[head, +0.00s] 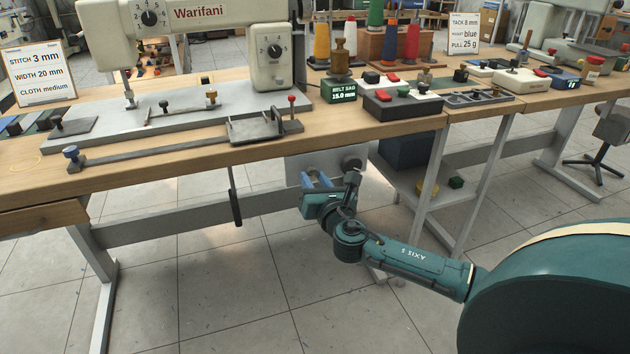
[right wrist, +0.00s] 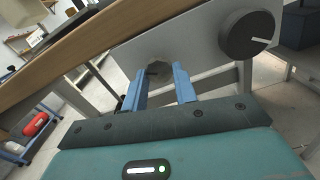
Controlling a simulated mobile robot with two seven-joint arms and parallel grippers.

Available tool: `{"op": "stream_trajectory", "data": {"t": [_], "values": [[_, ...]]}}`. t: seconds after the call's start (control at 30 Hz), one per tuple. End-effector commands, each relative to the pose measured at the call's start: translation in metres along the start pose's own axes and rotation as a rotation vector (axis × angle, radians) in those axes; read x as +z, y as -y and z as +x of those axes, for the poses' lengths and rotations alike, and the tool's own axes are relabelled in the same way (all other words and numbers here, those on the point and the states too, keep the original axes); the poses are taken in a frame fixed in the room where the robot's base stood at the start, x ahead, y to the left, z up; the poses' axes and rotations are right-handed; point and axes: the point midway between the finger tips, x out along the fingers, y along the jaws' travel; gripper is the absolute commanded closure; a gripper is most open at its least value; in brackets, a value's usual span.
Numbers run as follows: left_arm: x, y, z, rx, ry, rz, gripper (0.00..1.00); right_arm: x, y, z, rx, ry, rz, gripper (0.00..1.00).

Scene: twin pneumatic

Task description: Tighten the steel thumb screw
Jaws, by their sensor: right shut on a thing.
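The steel thumb screw (right wrist: 157,69) is a small dark-looking round shape on the grey plate (right wrist: 195,42) below the bench edge. It is mostly hidden between the blue fingers. My right gripper (right wrist: 160,76) is shut on it, with a finger on either side. In the head view my right gripper (head: 316,177) reaches up to the same plate (head: 297,163) under the bench front, and the screw is too small there to make out well. My left gripper is not in view.
A dark round knob with a white mark (right wrist: 250,34) sits on the plate, right of my gripper. The wooden bench top (head: 215,148) overhangs above. A knee lever (head: 236,208) hangs left of it. A belt sag readout (head: 342,91) shows 15.0 mm.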

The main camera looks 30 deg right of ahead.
Motion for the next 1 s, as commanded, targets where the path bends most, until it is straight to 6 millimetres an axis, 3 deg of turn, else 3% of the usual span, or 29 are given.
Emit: {"op": "stream_trajectory", "data": {"t": [1.0], "values": [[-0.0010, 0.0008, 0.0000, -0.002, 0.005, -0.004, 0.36, 0.0005, -0.0032, -0.0005, -0.001, -0.001, 0.906, 0.95]]}}
